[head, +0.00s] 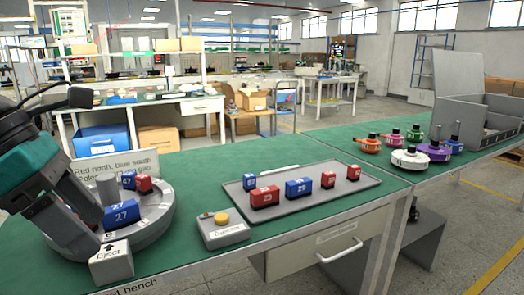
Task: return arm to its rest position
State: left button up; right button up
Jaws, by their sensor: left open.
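My left arm comes in at the left edge, dark grey with a teal band. Its gripper (76,232) points down at the near left side of the round grey hub (160,215), partly covering it. Its fingertips are hard to make out; the jaws are open, and I see nothing held. The hub has a grey centre post (107,190), a blue block marked 27 (122,213) at the front, and another blue block (128,180) and a red block (144,184) behind. My right gripper is not in view.
A grey tray (345,188) holds several red and blue blocks. A box with a yellow button (221,219) and a grey Eject block (111,262) stand near the front edge. A sign (115,165) stands behind the hub. Coloured round parts (410,159) and a grey bin (480,115) are right.

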pick_arm(q)
jog(key=w+d+n+g+h, duration=0.2)
jog(key=d+n+h, duration=0.5)
jog(key=d+h, duration=0.9)
jog(key=w+a+f+n+t+y, duration=0.2)
jog(key=w+f+n+t+y, duration=0.15)
jog(key=f+n+t, duration=0.45)
jog(key=w+a+f+n+t+y, duration=0.2)
jog(key=f+n+t+y, duration=0.25)
jog(key=n, duration=0.75)
jog(key=w+a+f+n+t+y, duration=0.2)
jog(key=f+n+t+y, duration=0.35)
jog(key=n, duration=0.45)
jog(key=s+a+f+n+g+y, duration=0.1)
jog(key=s+f+n+g+y, duration=0.25)
jog(key=f, duration=0.65)
jog(key=s+f+n+g+y, duration=0.1)
jog(key=s+f+n+g, duration=0.25)
jog(key=s+f, duration=0.5)
notch_tip(320, 180, up, 8)
jog(key=s+a+y+p, duration=0.1)
jog(key=a+p, duration=0.2)
jog(key=p, duration=1.2)
jog(key=shift+n, duration=0.4)
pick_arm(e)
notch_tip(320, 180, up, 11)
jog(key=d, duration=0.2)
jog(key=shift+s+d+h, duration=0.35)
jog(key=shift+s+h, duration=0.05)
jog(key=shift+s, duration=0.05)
